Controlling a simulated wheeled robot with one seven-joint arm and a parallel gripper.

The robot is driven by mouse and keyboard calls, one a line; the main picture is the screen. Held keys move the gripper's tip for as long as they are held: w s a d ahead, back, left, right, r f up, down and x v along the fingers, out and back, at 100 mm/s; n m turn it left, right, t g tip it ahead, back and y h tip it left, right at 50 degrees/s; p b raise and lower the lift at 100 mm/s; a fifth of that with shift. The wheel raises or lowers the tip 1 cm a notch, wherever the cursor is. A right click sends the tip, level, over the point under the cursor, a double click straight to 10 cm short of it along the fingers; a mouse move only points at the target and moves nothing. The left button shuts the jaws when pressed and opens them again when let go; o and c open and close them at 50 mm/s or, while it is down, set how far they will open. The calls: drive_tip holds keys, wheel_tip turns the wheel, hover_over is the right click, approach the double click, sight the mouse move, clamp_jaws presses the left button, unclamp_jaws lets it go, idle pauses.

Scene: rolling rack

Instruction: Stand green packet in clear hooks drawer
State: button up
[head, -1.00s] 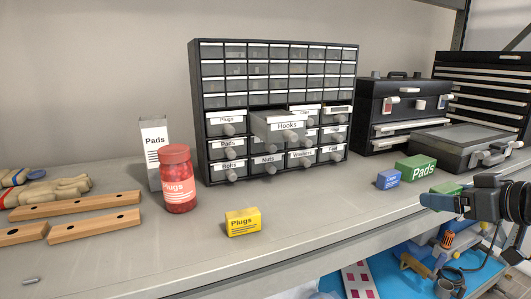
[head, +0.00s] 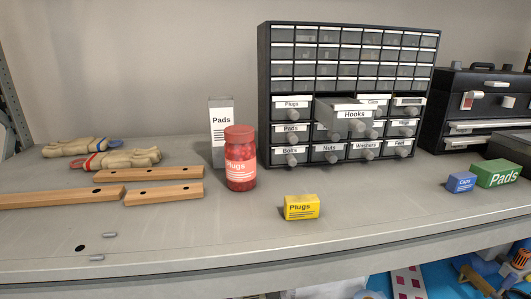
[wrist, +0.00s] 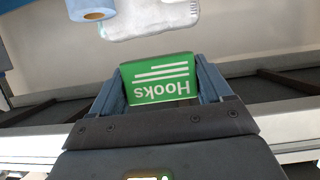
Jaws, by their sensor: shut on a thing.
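The green packet (wrist: 158,80) labelled Hooks is between the fingers of my gripper (wrist: 160,95) in the wrist view, its label upside down there. My gripper is shut on it. Neither the gripper nor this packet shows in the head view now. The clear Hooks drawer (head: 352,114) sticks out from the middle of the dark drawer cabinet (head: 263,90). It is pulled open, and its inside is mostly hidden behind its front.
A yellow Plugs box (head: 301,207), a red Plugs jar (head: 240,160) and a Pads box (head: 221,130) stand left of or before the cabinet. Blue Caps (head: 461,182) and green Pads (head: 497,174) boxes stand right. Wooden bars (head: 163,193) lie left. The shelf front is mostly clear.

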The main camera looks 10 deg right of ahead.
drive_tip(key=a+f, duration=0.1)
drive_tip(key=f, duration=0.1)
drive_tip(key=a+f, duration=0.1)
drive_tip(key=a, duration=0.1)
drive_tip(key=shift+w+a+f, duration=0.1)
drive_tip(key=shift+a+f, duration=0.05)
drive_tip(key=shift+f, duration=0.25)
